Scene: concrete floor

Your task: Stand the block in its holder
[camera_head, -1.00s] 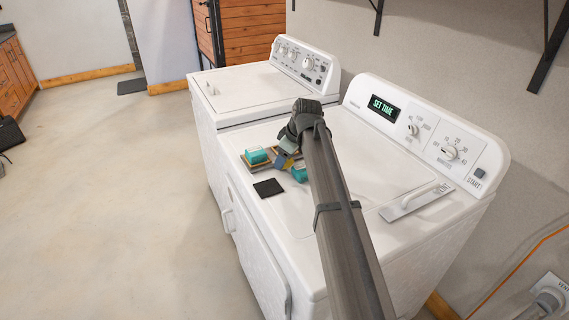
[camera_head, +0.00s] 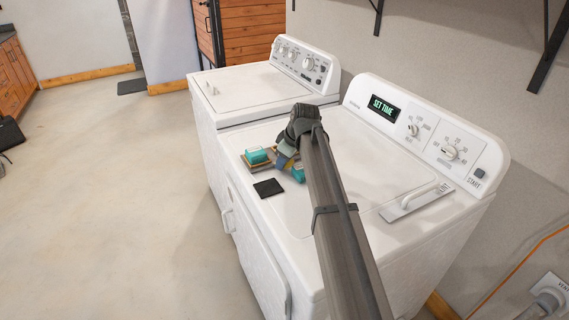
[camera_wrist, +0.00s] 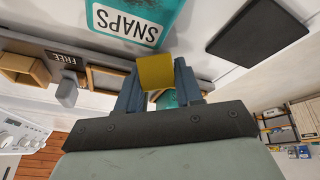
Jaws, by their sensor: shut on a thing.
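My gripper (camera_wrist: 157,85) is shut on a yellow block (camera_wrist: 156,72), which shows between its two blue-grey fingers in the wrist view. In the head view my gripper (camera_head: 284,160) is low over the front washer's lid, and the block cannot be made out. A wooden tray (camera_wrist: 106,78) with compartments is beyond the fingers in the wrist view, and a "FREE" label (camera_wrist: 66,60) shows by it. In the head view the tray (camera_head: 262,166) is just left of my gripper. Whether the block touches the tray cannot be told.
A teal item (camera_head: 256,155) is at the tray. Another teal item (camera_head: 298,174) is right of my gripper; a teal "SNAPS" item (camera_wrist: 135,18) is close in the wrist view. A black square (camera_head: 268,188) lies in front.

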